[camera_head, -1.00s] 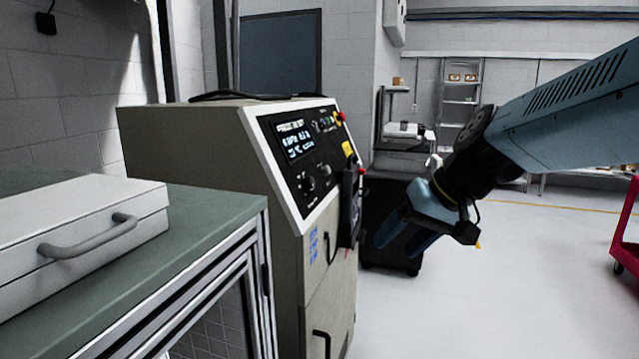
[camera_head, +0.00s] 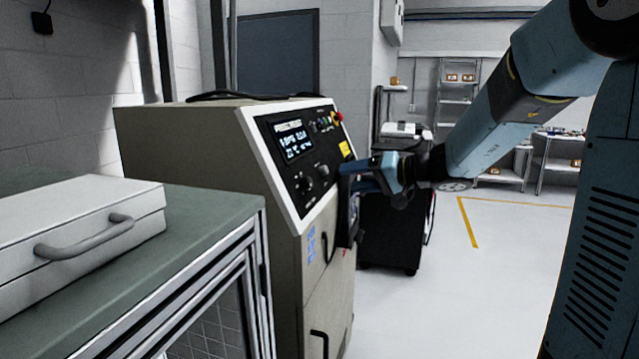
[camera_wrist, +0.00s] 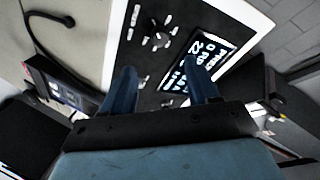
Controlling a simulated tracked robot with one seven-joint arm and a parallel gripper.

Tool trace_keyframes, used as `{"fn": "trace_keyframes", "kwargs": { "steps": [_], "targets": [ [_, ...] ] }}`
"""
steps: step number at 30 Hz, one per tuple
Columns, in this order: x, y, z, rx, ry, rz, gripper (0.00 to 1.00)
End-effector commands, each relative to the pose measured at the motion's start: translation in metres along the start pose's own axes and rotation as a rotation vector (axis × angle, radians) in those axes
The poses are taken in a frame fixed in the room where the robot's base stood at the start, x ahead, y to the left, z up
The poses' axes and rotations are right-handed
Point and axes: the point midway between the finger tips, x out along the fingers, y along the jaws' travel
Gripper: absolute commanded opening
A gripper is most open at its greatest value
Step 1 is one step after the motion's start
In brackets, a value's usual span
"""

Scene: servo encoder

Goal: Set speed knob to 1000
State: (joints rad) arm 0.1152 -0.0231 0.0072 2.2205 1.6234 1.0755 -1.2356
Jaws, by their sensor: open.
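The control panel (camera_head: 286,172) is a dark sloped face with a white border on a beige cabinet. Two dark knobs show below its lit display (camera_head: 292,138): a lower-left knob (camera_head: 307,184) and one to its upper right (camera_head: 322,170). My gripper (camera_head: 348,178) is at the panel's right side, fingers pointing left toward it. In the wrist view my gripper (camera_wrist: 163,82) has its two blue fingers apart and nothing held. A knob (camera_wrist: 160,39) with a pale pointer shows beyond the fingers, apart from them. The display (camera_wrist: 205,58) is partly behind the right finger. Scale numbers are unreadable.
A dark handheld unit (camera_head: 347,217) hangs on the cabinet's right edge, just below my gripper. A red button (camera_head: 338,116) sits at the panel's top right. A bench with a white case (camera_head: 80,222) stands at left. Open floor lies at right.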

Motion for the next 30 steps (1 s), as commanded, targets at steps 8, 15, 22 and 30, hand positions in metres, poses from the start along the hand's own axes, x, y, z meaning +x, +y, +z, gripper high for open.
{"fn": "trace_keyframes", "kwargs": {
  "steps": [8,15,22,30],
  "targets": [
    [0.051,0.0,0.001,0.001,-0.005,0.0,0.6],
    [0.089,0.0,0.001,0.001,-0.004,0.0,0.6],
    [0.11,-0.001,0.001,0.0,-0.003,0.0,0.6],
    [0.114,-0.001,0.001,0.0,-0.002,0.0,0.6]
  ]
}}
